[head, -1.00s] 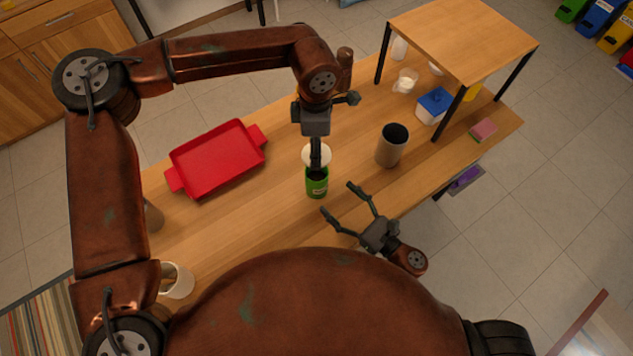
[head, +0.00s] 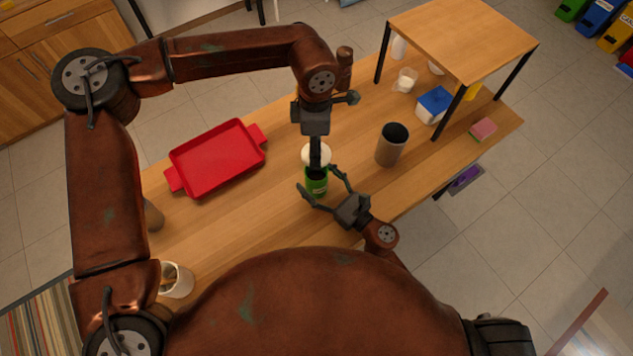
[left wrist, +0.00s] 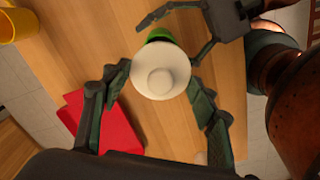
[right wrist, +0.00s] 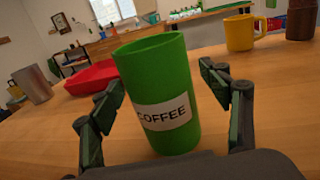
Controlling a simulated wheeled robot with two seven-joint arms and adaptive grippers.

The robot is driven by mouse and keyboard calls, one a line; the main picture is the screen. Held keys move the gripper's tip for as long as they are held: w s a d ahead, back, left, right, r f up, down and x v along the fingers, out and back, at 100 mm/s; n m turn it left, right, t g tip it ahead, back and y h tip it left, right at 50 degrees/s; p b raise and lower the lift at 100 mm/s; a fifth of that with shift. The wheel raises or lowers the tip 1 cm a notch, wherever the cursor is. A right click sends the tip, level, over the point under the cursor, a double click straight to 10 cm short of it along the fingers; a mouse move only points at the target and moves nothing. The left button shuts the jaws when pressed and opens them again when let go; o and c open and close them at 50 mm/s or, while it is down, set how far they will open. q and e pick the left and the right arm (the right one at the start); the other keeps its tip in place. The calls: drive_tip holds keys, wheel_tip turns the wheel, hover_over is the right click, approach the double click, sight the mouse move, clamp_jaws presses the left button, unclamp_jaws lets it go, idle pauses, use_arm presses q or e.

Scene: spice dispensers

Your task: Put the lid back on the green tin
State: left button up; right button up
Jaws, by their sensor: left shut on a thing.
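The green tin (head: 317,188) stands upright on the wooden table in the head view. The right wrist view shows it large, with a COFFEE label (right wrist: 167,112). The white round lid (left wrist: 161,75) with a knob is held between the fingers of my left gripper (left wrist: 162,85). In the head view the lid (head: 325,154) shows beside the tin's top, partly hidden by my gripper; I cannot tell the gap between them. My right gripper (head: 318,178) is open, low over the table, with its fingers on either side of the tin and no clear contact.
A red tray (head: 215,160) lies left of the tin. A grey-brown canister (head: 391,147) stands to its right. A blue-lidded box (head: 434,106) and a sponge (head: 482,130) are near the small raised shelf (head: 465,35). A white cup (head: 177,280) stands at the near left.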

drive_tip(key=c, duration=1.8)
use_arm(q)
drive_tip(key=shift+f, duration=2.5)
use_arm(e)
drive_tip(key=shift+o, duration=0.2)
